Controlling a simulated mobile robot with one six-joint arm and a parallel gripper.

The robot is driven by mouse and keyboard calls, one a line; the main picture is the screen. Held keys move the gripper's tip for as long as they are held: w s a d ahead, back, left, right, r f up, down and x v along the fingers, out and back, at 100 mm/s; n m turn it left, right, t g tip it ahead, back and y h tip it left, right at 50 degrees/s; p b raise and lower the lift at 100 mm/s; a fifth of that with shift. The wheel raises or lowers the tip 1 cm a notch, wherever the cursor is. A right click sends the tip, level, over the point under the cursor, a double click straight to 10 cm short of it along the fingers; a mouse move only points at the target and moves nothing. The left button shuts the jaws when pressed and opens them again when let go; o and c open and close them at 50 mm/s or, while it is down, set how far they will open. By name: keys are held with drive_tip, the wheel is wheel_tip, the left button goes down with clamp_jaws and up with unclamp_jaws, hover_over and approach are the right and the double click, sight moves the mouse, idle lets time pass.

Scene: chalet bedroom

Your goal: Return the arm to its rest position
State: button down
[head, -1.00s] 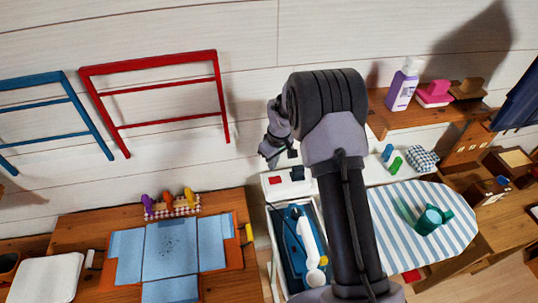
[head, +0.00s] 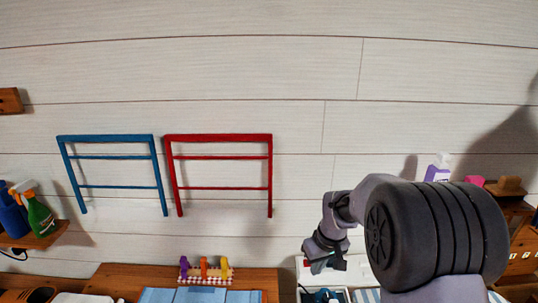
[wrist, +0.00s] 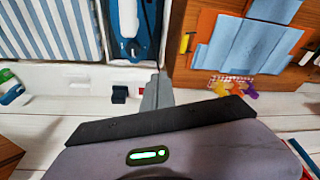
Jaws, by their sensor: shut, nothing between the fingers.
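My arm reaches up from the lower right in the head view, with its big dark elbow joint in front of the wall. My gripper (head: 326,264) hangs folded down to the left of that joint, above the white unit. In the wrist view my gripper (wrist: 157,90) shows as a narrow grey shape at the centre. Its fingers are together, with nothing between them. It touches nothing that I can make out.
A wooden table with a blue cloth (wrist: 240,45) and the blue-and-white iron (wrist: 128,25) lie below. The striped ironing board (wrist: 45,30) is beside them. A red rack (head: 220,135) and a blue rack (head: 105,137) hang on the wall. Spray bottles (head: 38,215) stand on a shelf at left.

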drive_tip(key=s+a+r+m+t+b, duration=0.2)
drive_tip(key=s+r+m+b, duration=0.35)
drive_tip(key=s, duration=0.85)
drive_tip(key=s+a+m+t+y+b, duration=0.1)
drive_tip(key=s+b, duration=0.5)
drive_tip(key=s, duration=1.1)
drive_tip(key=shift+s+f+m, duration=0.2)
drive_tip(key=shift+f+m, duration=0.15)
drive_tip(key=shift+m, duration=0.5)
